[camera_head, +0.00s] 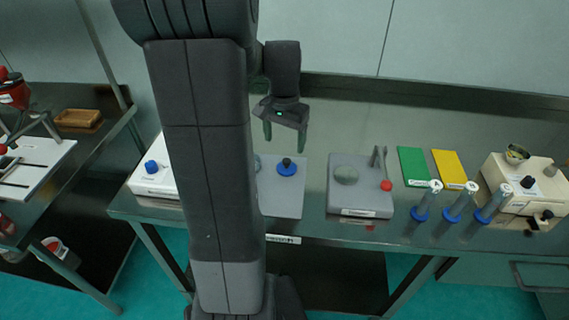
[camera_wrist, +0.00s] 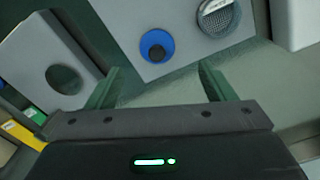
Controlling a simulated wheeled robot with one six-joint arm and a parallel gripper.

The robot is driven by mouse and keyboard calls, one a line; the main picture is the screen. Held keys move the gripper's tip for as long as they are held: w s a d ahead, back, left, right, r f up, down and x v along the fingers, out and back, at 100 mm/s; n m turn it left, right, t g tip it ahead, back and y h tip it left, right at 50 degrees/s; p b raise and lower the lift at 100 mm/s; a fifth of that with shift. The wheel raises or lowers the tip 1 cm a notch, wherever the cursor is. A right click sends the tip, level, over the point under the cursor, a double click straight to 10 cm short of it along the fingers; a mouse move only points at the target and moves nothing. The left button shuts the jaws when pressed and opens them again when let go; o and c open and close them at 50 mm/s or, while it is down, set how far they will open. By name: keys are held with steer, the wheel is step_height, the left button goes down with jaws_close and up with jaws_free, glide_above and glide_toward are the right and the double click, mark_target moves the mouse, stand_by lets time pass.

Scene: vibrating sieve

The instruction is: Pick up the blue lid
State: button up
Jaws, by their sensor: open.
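The blue lid (camera_head: 287,167) is a round blue disc with a black knob on top. It lies on a light grey board (camera_head: 285,203) on the metal table. In the wrist view the blue lid (camera_wrist: 157,46) shows beyond my fingertips, between them to the left. A round metal mesh sieve (camera_wrist: 217,16) sits on the same board to its right. My gripper (camera_head: 286,133) hangs above and behind the lid in the head view, with its fingers apart and empty. In the wrist view my gripper (camera_wrist: 158,75) shows both green fingers spread, not touching the lid.
A grey block with a round recess (camera_head: 360,208) stands right of the board. Green (camera_head: 413,167) and yellow (camera_head: 449,169) pads, several blue-based cylinders (camera_head: 458,202) and a beige device (camera_head: 523,186) stand farther right. A white box with a blue knob (camera_head: 155,180) is at left.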

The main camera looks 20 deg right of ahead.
mark_target(287, 160)
steer(key=f, duration=0.8)
steer(key=shift+d+f, duration=0.25)
steer(key=shift+d, duration=0.15)
steer(key=c, duration=1.1)
